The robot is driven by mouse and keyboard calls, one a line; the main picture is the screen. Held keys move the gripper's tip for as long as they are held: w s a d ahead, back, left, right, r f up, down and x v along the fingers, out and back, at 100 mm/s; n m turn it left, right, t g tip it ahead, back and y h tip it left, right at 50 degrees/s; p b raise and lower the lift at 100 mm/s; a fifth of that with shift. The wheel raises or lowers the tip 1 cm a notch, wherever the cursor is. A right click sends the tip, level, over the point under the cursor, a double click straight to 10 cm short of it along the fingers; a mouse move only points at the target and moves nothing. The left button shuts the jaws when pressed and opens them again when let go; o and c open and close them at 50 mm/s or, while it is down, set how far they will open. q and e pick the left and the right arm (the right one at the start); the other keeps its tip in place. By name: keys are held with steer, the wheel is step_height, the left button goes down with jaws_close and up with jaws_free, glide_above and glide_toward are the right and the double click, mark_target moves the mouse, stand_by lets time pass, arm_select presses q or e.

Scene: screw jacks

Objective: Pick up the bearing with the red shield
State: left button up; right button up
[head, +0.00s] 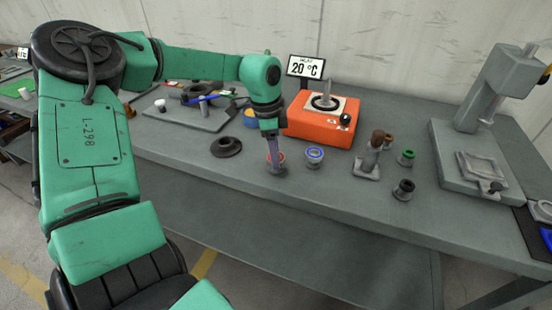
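The bearing with the red shield (282,158) stands on the grey workbench (230,185), in front of the orange heater. A bit of red shows at its top, and part of it is hidden by my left gripper. My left gripper (274,158) points down over this bearing, with its fingers at or in front of it. The fingers are seen nearly edge-on, so I cannot tell whether they are open or shut, or whether they touch it. A bearing with a blue shield (314,155) stands just to the right. My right gripper is not in view.
An orange heater (318,126) with a 20 °C display (305,67) stands behind. A dark flanged ring (226,147) lies to the left. A screw jack (371,158), a green-topped part (406,157) and a dark spool (404,189) stand right. A grey press (490,95) is farther right.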

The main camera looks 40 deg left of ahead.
arm_select(q)
jaws_close()
steer(key=shift+r, duration=0.1)
